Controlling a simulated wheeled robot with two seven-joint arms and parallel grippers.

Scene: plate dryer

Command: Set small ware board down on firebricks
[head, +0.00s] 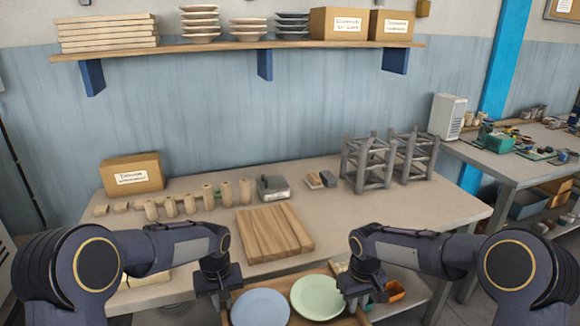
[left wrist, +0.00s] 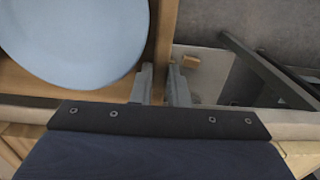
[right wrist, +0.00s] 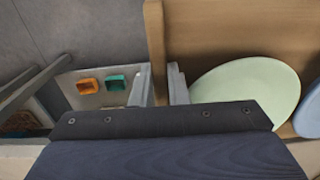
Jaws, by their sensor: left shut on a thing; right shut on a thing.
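The small ware board (head: 284,281) is a wooden board with a raised edge. It carries a blue plate (head: 260,307) and a green plate (head: 318,297) side by side, in front of the table. My left gripper (head: 217,292) is shut on its left edge, with the blue plate beside the fingers in the left wrist view (left wrist: 75,35). My right gripper (head: 358,290) is shut on its right edge, beside the green plate in the right wrist view (right wrist: 245,95). A tan, striped flat slab (head: 275,232) lies on the table beyond the board. I cannot tell whether it is the firebricks.
On the table stand several tan cylinders (head: 188,203), a grey device (head: 272,187), small blocks (head: 320,180) and grey racks (head: 368,162). A cardboard box (head: 131,174) is at the back left. Bare tabletop (head: 365,209) lies right of the slab. A loaded shelf (head: 235,45) is above.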

